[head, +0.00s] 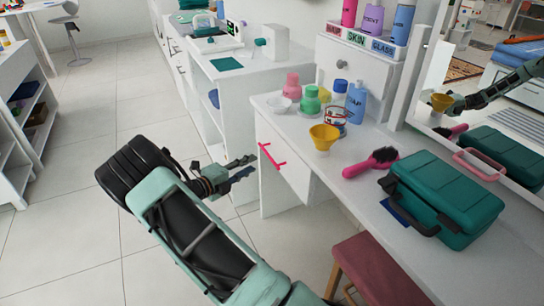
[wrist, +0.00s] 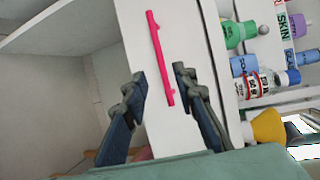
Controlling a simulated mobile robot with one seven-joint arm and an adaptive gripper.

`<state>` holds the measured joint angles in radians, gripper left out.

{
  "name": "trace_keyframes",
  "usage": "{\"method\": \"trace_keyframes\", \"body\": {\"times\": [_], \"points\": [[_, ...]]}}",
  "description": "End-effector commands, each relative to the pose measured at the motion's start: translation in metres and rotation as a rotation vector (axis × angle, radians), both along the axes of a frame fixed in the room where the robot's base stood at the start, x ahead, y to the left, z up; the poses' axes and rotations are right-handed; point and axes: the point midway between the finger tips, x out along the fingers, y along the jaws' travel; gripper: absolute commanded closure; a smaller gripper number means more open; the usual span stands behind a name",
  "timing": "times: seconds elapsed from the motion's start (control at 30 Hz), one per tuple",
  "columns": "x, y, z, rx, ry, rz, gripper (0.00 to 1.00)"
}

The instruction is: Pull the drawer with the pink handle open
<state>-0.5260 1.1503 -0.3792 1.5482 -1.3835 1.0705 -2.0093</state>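The pink handle (head: 271,156) is a thin bar on the front of a white drawer (head: 291,168) under the vanity top. The drawer looks shut. In the wrist view the pink handle (wrist: 160,57) runs up and down on the white drawer front (wrist: 185,35). My gripper (head: 250,166) is open, just left of the handle in the head view. In the wrist view its two fingers (wrist: 159,76) stand apart, one on each side of the handle's lower end. I cannot tell how much depth is left between the fingertips and the handle; nothing is held.
The vanity top (head: 360,185) holds a yellow cup (head: 324,137), a pink brush (head: 370,163), several bottles and a green case (head: 445,198). A reddish stool (head: 372,268) stands below in front. The tiled floor left of the drawer is clear.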

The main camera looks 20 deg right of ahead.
Motion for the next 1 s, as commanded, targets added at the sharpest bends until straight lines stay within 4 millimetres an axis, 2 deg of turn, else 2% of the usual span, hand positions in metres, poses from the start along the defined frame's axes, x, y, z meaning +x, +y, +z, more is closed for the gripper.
{"method": "trace_keyframes", "body": {"times": [0.5, 0.7, 1.0], "points": [[0.035, -0.079, -0.018, 0.002, -0.003, -0.006, 0.74], [0.041, -0.092, -0.019, 0.000, -0.001, -0.004, 0.74], [0.042, -0.094, -0.018, 0.001, -0.001, -0.004, 0.75]]}}
